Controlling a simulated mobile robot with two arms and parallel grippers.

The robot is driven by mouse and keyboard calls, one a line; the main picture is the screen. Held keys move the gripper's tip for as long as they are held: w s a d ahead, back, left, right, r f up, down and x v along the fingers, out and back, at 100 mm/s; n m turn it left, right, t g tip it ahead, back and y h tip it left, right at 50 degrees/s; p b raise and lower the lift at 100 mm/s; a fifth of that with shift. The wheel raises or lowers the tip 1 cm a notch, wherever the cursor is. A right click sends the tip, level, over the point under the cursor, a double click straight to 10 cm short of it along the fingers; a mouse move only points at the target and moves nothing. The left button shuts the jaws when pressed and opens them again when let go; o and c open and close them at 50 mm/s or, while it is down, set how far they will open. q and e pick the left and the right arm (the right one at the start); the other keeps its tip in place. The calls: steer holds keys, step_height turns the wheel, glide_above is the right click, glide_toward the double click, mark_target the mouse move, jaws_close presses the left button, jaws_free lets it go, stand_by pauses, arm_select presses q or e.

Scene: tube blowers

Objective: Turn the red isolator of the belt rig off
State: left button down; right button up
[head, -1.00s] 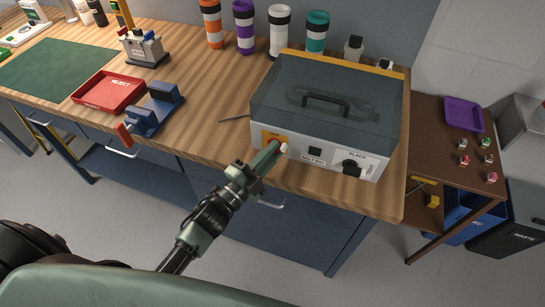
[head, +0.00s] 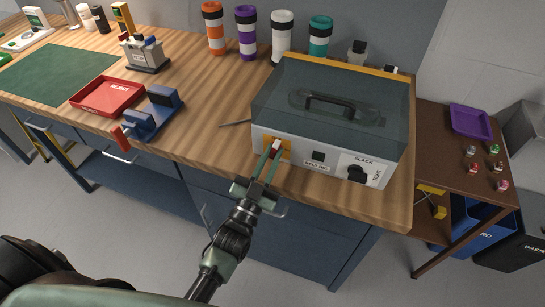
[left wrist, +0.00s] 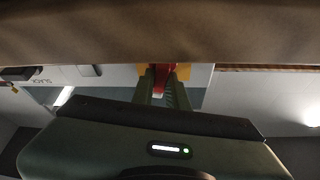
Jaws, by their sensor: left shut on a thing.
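The belt rig (head: 262,146) is a box with a pale front panel and a dark see-through lid, at the front right of the bench. Its red isolator (head: 277,144) sits on a yellow plate at the left of the front panel. My left gripper (head: 271,152) is at the isolator, its two green fingers shut on it. In the left wrist view the red isolator (left wrist: 160,76) shows between the fingers. The fingers hide much of it, so I cannot tell which way it is turned. My right gripper is not in view.
A black slack/tight knob (head: 356,173) and a dark square (head: 318,156) are on the same panel. A red reject tray (head: 107,97) and a blue clamp-like fixture (head: 152,113) stand to the left. Several striped tubes stand behind. The floor in front is clear.

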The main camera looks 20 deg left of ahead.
arm_select(q)
steer(key=shift+a+f+n+y, duration=0.1)
steer(key=shift+n+y, duration=0.9)
steer(key=shift+n, duration=1)
steer(key=c, duration=1.4)
jaws_free()
steer(key=shift+s, duration=0.1)
steer(key=b+v, duration=0.2)
steer(key=v, duration=0.5)
steer(key=shift+s+f, duration=0.2)
steer(key=shift+s, duration=0.1)
